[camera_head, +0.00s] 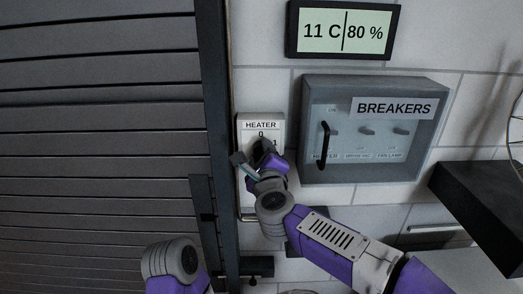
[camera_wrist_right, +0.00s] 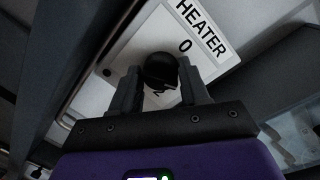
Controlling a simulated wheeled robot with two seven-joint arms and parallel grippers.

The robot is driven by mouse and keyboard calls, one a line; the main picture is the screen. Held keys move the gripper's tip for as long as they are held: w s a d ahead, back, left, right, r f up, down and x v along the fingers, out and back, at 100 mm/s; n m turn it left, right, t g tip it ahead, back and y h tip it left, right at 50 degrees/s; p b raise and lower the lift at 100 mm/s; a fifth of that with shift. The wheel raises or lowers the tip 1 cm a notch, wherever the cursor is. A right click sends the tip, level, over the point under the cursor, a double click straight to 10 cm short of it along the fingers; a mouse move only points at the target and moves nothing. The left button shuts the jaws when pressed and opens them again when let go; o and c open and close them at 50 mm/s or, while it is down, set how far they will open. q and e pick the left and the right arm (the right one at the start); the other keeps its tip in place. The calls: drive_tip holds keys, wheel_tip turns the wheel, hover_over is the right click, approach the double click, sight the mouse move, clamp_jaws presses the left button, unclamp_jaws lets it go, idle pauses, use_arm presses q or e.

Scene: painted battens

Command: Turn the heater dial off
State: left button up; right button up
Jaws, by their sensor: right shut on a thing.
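In the wrist view the panel (camera_wrist_right: 142,40) shows the label, a 0 and part of a 2. There the black dial (camera_wrist_right: 161,69) sits between the two fingers of my right gripper (camera_wrist_right: 160,82), which is shut on it. The dial's pointer is hidden, so its setting cannot be told. My left gripper is not in view.
A grey breaker box (camera_head: 312,95) with a black handle (camera_head: 324,145) is right of the panel. A display (camera_head: 342,31) reading 11 C and 80 % hangs above. A dark post (camera_head: 216,120) and slatted shutter (camera_head: 100,130) stand left. A black shelf (camera_head: 478,190) juts out right.

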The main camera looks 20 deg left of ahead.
drive_tip(key=n+p, duration=0.5)
drive_tip(key=n+h+p, duration=0.1)
drive_tip(key=n+p, duration=0.1)
drive_tip(key=p, duration=0.1)
drive_tip(key=shift+r+n+g, duration=0.3)
drive_tip(key=shift+r, duration=0.05)
drive_tip(key=shift+a+f+n+h+p, duration=0.15)
drive_tip(key=shift+n+h+p, duration=0.25)
drive_tip(key=shift+n+p, duration=1.5)
drive_tip(key=o, duration=1)
drive_tip(key=shift+f, duration=0.15)
drive_tip(key=shift+s, duration=0.1)
drive_tip(key=b+v, duration=0.1)
drive_tip(key=v, duration=0.6)
drive_tip(key=shift+s+b, duration=0.25)
drive_tip(key=shift+b, duration=0.1)
drive_tip(key=shift+w, duration=0.1)
